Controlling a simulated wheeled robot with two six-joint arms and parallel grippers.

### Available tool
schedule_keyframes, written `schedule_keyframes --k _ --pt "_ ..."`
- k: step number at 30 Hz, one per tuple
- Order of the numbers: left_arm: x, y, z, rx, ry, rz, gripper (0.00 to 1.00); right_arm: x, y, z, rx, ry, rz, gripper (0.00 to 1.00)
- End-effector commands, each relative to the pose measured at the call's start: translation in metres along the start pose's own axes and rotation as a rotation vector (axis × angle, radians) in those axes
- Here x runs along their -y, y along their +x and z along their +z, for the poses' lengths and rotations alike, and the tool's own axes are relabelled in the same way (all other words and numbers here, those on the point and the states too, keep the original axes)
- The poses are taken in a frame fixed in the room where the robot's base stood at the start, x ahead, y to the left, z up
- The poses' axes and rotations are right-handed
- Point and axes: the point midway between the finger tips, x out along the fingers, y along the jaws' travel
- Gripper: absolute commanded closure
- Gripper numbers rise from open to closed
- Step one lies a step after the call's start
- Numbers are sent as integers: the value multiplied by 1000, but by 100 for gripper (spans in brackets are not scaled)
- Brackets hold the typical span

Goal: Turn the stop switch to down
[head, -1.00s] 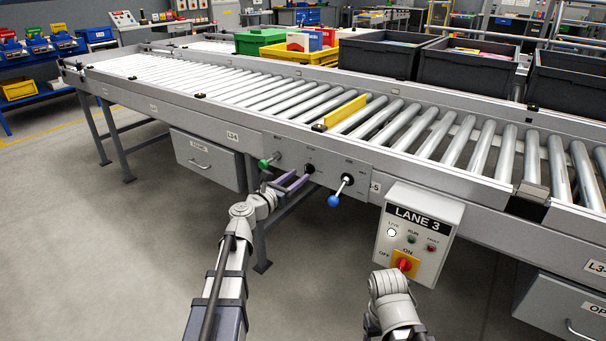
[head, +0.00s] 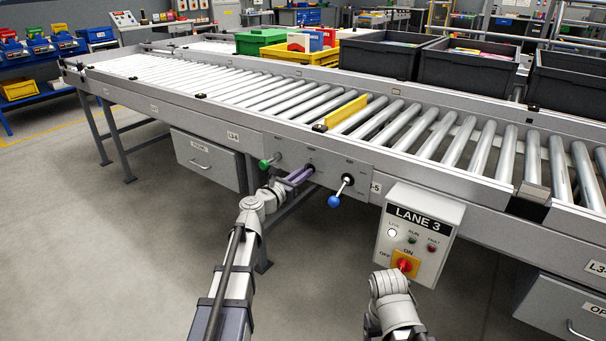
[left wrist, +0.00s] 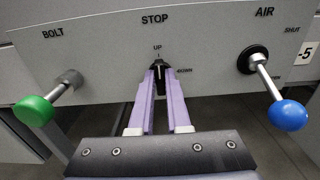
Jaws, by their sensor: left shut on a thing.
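The stop switch (left wrist: 157,76) is a small black knob under the word STOP in the left wrist view. The mark UP stands above it and DOWN to its right. My left gripper (left wrist: 160,84) has its two purple fingers closed around the knob, which they partly hide. In the head view my left gripper (head: 301,175) reaches the panel between the green and blue handles. My right arm shows at the bottom right of the head view, below the LANE 3 box, but its fingers cannot be made out.
The green-knobbed BOLT lever (left wrist: 34,111) is left of my left gripper, and the blue-knobbed AIR lever (left wrist: 287,115) is right of it. The LANE 3 box (head: 420,218) has a red switch on yellow. A grey drawer (head: 203,160) hangs to the left under the conveyor.

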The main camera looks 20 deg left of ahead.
Motion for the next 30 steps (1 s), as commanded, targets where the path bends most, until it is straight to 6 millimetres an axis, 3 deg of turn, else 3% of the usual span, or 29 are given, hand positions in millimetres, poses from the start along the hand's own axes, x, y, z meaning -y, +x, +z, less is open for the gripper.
schedule_keyframes --k 17,30 --pt "0 0 0 0 49 0 100 0 0 0 0 0 0 29" --pt "2 0 -1 0 401 0 100 0 1 0 0 0 0 29"
